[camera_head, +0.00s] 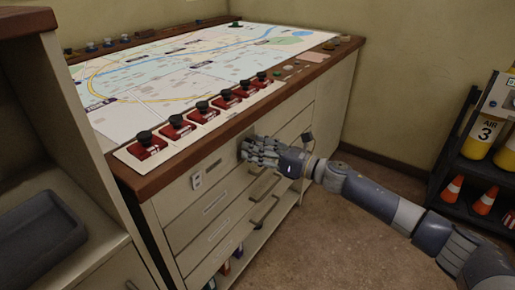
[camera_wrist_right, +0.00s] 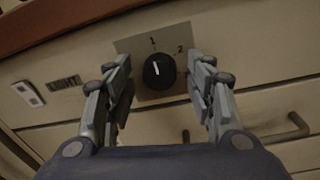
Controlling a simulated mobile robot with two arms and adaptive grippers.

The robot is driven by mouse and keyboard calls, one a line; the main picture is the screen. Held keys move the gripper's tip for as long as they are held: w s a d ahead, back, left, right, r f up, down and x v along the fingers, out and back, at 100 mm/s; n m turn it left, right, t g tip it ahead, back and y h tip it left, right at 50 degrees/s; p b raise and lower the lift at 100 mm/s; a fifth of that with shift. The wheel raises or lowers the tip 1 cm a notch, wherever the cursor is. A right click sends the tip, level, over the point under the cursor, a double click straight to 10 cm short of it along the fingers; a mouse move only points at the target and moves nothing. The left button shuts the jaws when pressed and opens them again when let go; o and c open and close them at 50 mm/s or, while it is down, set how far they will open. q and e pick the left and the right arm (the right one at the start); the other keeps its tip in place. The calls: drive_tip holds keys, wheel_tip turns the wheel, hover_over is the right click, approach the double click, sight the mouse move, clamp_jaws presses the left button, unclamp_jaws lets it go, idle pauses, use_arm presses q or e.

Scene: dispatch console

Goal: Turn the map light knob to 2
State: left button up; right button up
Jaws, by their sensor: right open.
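The map light knob (camera_wrist_right: 159,72) is a round black dial on a grey plate (camera_wrist_right: 126,45) set in the cabinet front. The numerals 1 and 2 show on the plate, and the knob's white mark points up, close to the 1. My right gripper (camera_wrist_right: 160,95) is open, with one finger on each side of the knob; I cannot tell whether they touch it. In the head view my right gripper (camera_head: 262,150) is at the cabinet front and hides the knob. My left gripper is not in view.
A LIGHT label (camera_wrist_right: 64,82) and a white switch plate (camera_wrist_right: 28,93) are left of the knob. Drawer handles (camera_head: 264,186) stick out below. The map table (camera_head: 190,75) overhangs with a wooden edge and red-based black pieces. A shelf (camera_head: 450,190) with cones stands right.

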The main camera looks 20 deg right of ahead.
drive_tip(key=c, duration=1.1)
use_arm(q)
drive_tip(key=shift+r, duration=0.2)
use_arm(e)
drive_tip(key=shift+m, duration=0.4)
use_arm(q)
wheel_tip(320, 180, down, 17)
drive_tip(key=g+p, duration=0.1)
drive_tip(key=p, duration=0.4)
drive_tip(key=shift+p, duration=0.35)
use_arm(e)
drive_tip(key=shift+f+m+t, duration=0.15)
drive_tip(key=shift+m+t, duration=0.15)
drive_tip(key=shift+m, duration=5.5)
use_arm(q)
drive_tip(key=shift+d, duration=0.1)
use_arm(e)
drive_tip(key=o, duration=1.1)
